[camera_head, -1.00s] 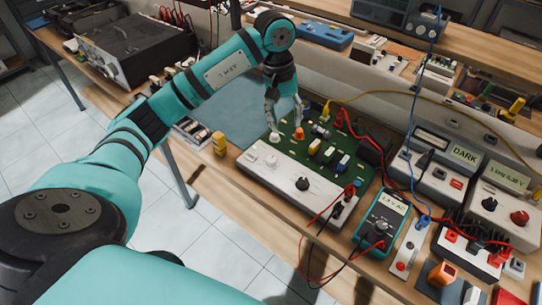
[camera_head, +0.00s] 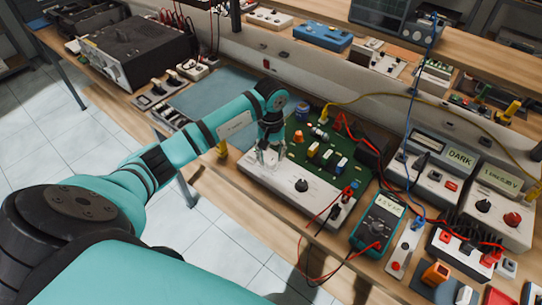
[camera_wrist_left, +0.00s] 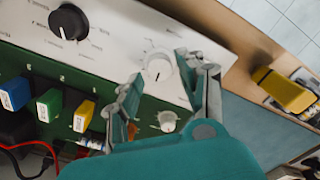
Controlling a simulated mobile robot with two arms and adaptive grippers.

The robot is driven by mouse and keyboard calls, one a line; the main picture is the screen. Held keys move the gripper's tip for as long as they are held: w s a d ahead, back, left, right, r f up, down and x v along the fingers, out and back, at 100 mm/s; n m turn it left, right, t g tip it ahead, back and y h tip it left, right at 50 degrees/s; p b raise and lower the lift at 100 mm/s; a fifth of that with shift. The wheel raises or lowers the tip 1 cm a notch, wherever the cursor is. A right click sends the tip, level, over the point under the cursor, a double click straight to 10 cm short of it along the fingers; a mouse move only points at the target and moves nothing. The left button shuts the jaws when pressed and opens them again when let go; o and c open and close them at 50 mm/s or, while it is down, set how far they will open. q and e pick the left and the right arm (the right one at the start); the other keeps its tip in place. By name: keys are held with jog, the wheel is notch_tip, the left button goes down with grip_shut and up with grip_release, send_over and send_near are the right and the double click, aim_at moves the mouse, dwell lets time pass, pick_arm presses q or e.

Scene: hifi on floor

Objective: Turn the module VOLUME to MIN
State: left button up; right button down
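The module is a green circuit board (camera_head: 337,146) with a white front panel (camera_head: 275,188) on the bench. The panel carries a black knob (camera_head: 301,185), also in the left wrist view (camera_wrist_left: 69,21), and a white knob (camera_wrist_left: 159,68). A smaller white knob (camera_wrist_left: 167,121) sits on the green part. I cannot read which is labelled VOLUME. My left gripper (camera_head: 269,157) is low over the panel's left part. In the left wrist view my left gripper (camera_wrist_left: 162,72) is open, with the white knob between its fingertips; contact cannot be told. My right gripper is not in view.
Coloured blocks (camera_wrist_left: 49,105) stand on the board beside the gripper. A teal multimeter (camera_head: 378,222) with red and black leads stands right of the module. A yellow block (camera_head: 222,149) is at the left. A blue-grey mat (camera_head: 213,93) lies behind, mostly clear.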

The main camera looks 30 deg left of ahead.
pick_arm(q)
jog(key=shift+f, duration=1.15)
